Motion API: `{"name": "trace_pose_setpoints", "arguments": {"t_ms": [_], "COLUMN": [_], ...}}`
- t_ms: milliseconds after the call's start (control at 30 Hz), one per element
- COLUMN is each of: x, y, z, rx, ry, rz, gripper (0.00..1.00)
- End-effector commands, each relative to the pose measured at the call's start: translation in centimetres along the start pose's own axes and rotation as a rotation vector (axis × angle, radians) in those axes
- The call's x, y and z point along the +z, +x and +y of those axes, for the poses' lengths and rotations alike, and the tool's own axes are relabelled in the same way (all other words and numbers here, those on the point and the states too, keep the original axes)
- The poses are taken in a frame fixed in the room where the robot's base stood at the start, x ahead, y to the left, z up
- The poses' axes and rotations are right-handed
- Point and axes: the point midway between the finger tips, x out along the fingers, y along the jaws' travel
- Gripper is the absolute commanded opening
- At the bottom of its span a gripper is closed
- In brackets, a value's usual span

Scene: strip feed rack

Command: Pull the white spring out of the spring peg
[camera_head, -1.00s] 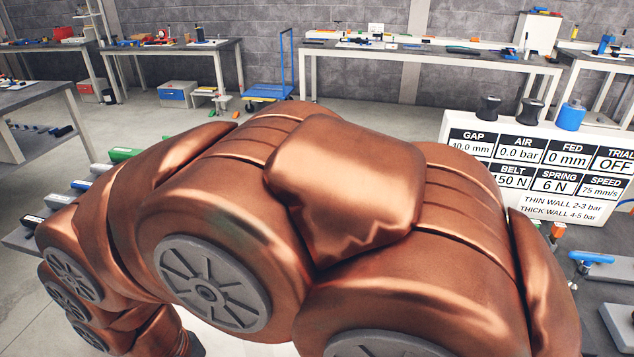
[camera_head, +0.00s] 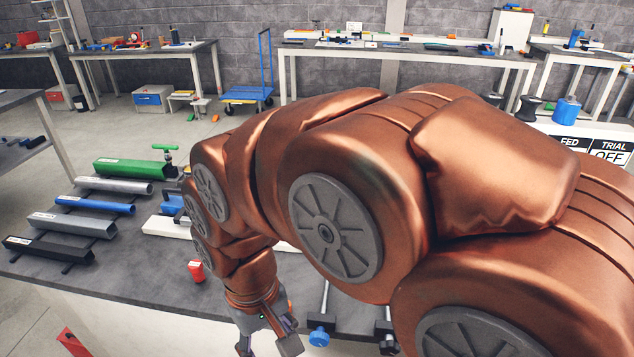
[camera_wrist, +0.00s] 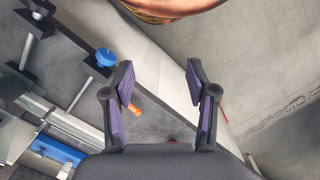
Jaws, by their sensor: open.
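My gripper (camera_head: 268,338) hangs at the near edge of the bench in the head view, below my copper arm. In the wrist view my gripper (camera_wrist: 160,72) is open, with two dark, purple-padded fingers spread and nothing between them. I cannot make out the white spring or the spring peg in either view. My arm hides much of the bench in the head view.
A blue knob (camera_head: 319,336) and a black knob (camera_head: 387,340) on rods are right of the gripper. Green (camera_head: 130,168), blue (camera_head: 95,204) and black (camera_head: 48,249) bars lie further left.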

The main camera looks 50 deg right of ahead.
Motion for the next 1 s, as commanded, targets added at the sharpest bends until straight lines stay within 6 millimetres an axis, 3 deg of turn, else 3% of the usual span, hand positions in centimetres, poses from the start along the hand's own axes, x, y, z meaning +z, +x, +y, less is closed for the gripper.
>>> {"name": "trace_pose_setpoints", "arguments": {"t_ms": [267,500,800,1000], "x": [-8.6,-15.8,-24.1,-29.1], "y": [-4.7,-7.7,-9.9,-10.4], "z": [2.1,5.3,10.7,14.9], "rx": [-0.008,-0.017,-0.034,-0.051], "ry": [0.443,0.824,1.284,1.581], "rz": [0.018,0.035,0.052,0.059], "gripper": [0.57,0.57,0.57,0.57]}}
